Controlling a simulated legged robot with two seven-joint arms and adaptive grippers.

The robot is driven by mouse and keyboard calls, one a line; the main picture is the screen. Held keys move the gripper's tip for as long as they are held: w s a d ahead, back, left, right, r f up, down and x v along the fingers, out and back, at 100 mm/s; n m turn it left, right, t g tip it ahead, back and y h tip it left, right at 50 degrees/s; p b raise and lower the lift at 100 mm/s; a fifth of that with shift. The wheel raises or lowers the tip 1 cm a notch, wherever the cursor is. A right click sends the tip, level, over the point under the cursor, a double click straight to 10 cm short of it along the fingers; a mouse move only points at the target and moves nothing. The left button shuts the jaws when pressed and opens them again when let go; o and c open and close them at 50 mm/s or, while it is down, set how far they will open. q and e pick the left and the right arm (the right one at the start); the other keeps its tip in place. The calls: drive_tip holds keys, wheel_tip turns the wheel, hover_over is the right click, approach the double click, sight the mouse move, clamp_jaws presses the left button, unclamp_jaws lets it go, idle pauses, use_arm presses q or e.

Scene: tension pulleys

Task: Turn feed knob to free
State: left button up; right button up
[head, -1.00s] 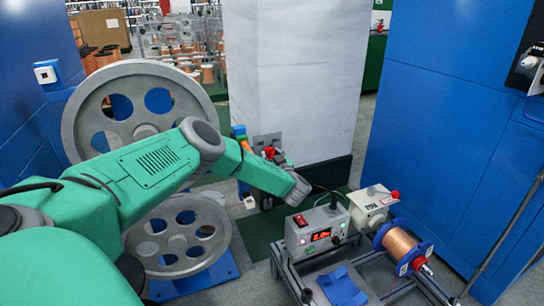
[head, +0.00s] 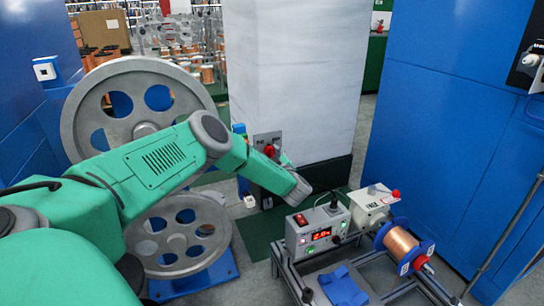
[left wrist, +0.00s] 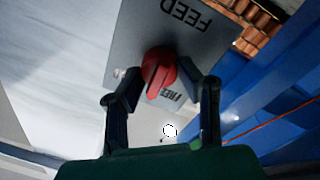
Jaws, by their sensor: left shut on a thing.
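The red feed knob (left wrist: 158,74) sits on a grey plate (left wrist: 140,38) marked FEED, which appears upside down in the left wrist view. A FREE label shows just below and right of the knob, partly behind a finger. The knob's ridge runs roughly up and down in that view. My left gripper (left wrist: 160,82) has one dark finger on each side of the knob and is shut on it. My right gripper is out of view.
A grey control box (head: 318,232) with a lit red display stands on a metal frame right of my wrist, beside a copper wire spool (head: 399,242). Large grey pulley wheels (head: 137,105) stand behind my arm. A blue cabinet (head: 455,130) fills the right.

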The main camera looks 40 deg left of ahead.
use_arm(q)
drive_tip(key=n+b, duration=0.1)
drive_tip(key=n, duration=0.2)
drive_tip(key=shift+a+n, duration=0.1)
drive_tip(key=shift+n, duration=0.3)
drive_tip(key=shift+n+y+b, duration=0.3)
drive_tip(key=shift+n+b, duration=0.4)
drive_tip(key=shift+n, duration=1.2)
drive_tip(key=o, duration=0.9)
drive_tip(key=shift+o, duration=1.2)
drive_tip(key=shift+w, duration=0.1)
drive_tip(key=shift+a+f+g, duration=0.1)
drive_tip(key=shift+f+g, duration=0.1)
drive_tip(key=shift+g, duration=0.1)
